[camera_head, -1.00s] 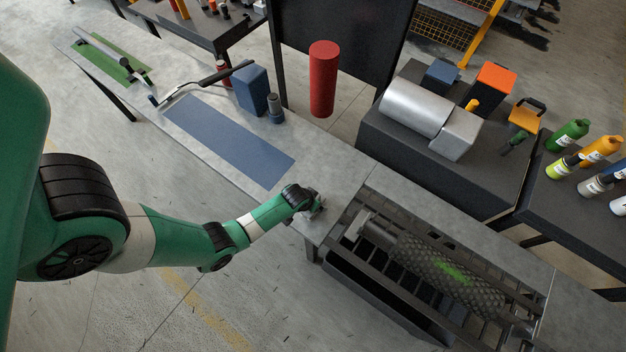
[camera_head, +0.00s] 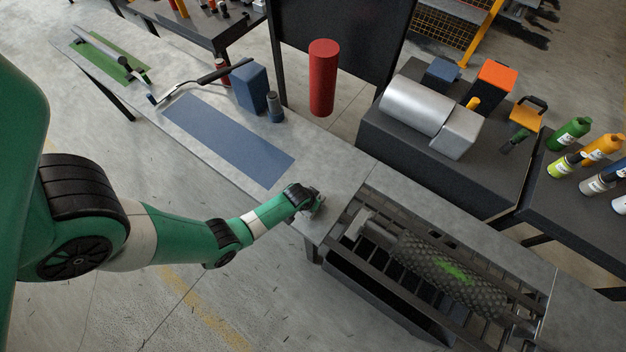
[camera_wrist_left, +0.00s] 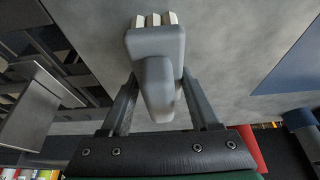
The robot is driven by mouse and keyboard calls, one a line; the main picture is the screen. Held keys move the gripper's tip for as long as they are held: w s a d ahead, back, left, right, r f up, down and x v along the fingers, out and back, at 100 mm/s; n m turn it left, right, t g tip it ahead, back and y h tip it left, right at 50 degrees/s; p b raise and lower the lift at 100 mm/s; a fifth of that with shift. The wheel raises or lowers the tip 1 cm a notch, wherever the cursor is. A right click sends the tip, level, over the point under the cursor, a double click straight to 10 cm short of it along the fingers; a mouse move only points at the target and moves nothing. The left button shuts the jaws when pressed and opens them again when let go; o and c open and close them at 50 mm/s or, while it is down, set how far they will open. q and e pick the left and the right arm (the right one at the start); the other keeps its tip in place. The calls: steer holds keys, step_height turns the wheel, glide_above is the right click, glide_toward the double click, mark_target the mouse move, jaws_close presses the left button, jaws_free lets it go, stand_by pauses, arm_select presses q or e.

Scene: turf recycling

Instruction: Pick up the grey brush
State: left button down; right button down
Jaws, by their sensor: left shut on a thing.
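The grey brush (camera_wrist_left: 160,45) is between the fingers of my left gripper (camera_wrist_left: 157,92) in the left wrist view. It has a rounded grey body with several pale bristle tufts at its far end. My left gripper is shut on it. In the head view my left gripper (camera_head: 317,203) is over the grey table (camera_head: 340,178), just left of the roller frame. There the brush is small and mostly hidden by the gripper. I cannot tell whether it touches the table. My right gripper is not in view.
A dark textured roll (camera_head: 450,275) with a green mark lies in the slatted frame (camera_head: 345,250) at right. A blue mat (camera_head: 230,140), a blue block (camera_head: 249,88) and a black-handled tool (camera_head: 205,80) are farther left. A red cylinder (camera_head: 323,80) stands behind the table.

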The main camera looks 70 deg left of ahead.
arm_select(q)
steer(key=shift+r, duration=0.1)
steer(key=shift+r+p, duration=0.3)
steer(key=r+p, duration=0.2)
steer(key=d+r+p, duration=0.1)
steer(key=r, duration=0.1)
steer(key=shift+r+p, duration=0.25)
steer(key=shift+p, duration=0.15)
steer(key=s+d+r+p, duration=0.2)
steer(key=d+r+p, duration=0.5)
steer(key=d+p, duration=0.3)
steer(key=d, duration=0.2)
steer(key=shift+s+d+r, duration=0.2)
steer(key=shift+d+r, duration=0.2)
